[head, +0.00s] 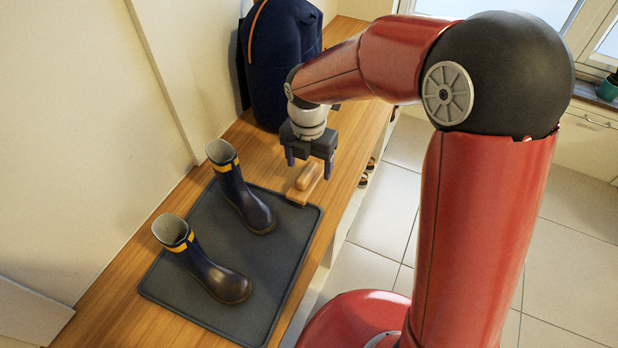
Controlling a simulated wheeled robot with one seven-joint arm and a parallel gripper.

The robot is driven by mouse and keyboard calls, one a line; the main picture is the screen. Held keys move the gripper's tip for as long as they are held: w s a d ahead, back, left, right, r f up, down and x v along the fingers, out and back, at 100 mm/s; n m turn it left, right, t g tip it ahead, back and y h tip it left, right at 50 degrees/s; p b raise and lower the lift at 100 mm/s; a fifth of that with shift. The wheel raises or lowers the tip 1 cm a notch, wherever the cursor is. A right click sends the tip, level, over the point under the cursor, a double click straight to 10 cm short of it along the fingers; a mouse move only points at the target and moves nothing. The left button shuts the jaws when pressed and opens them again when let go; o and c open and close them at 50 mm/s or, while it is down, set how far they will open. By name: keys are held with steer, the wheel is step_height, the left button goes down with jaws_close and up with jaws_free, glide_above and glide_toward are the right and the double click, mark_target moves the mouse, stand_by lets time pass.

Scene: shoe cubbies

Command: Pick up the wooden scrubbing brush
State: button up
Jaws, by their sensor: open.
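The wooden scrubbing brush (304,184) lies on the wooden bench top (335,187), at the far right corner of the dark boot tray. It looks like a light wooden block with a rounded raised grip. My gripper (308,170) points down just above the brush and a little behind it in the head view. Its two dark fingers are apart, with nothing seen between them. I cannot tell from this view whether the fingertips are level with the brush.
Two navy boots with yellow bands, one nearer (205,266) and one farther (240,192), stand on the dark tray (262,290). A navy backpack (280,60) stands behind my gripper against the wall. Shoes (367,172) sit in the cubbies below. The tiled floor at right is clear.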

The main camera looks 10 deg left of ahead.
mark_target(307, 171)
steer(key=f, duration=0.5)
steer(key=shift+w+a, duration=0.15)
steer(key=shift+a, duration=0.15)
steer(key=shift+r, duration=0.1)
steer(key=c, duration=1.2)
step_height(307, 171, up, 20)
steer(key=shift+p, duration=0.75)
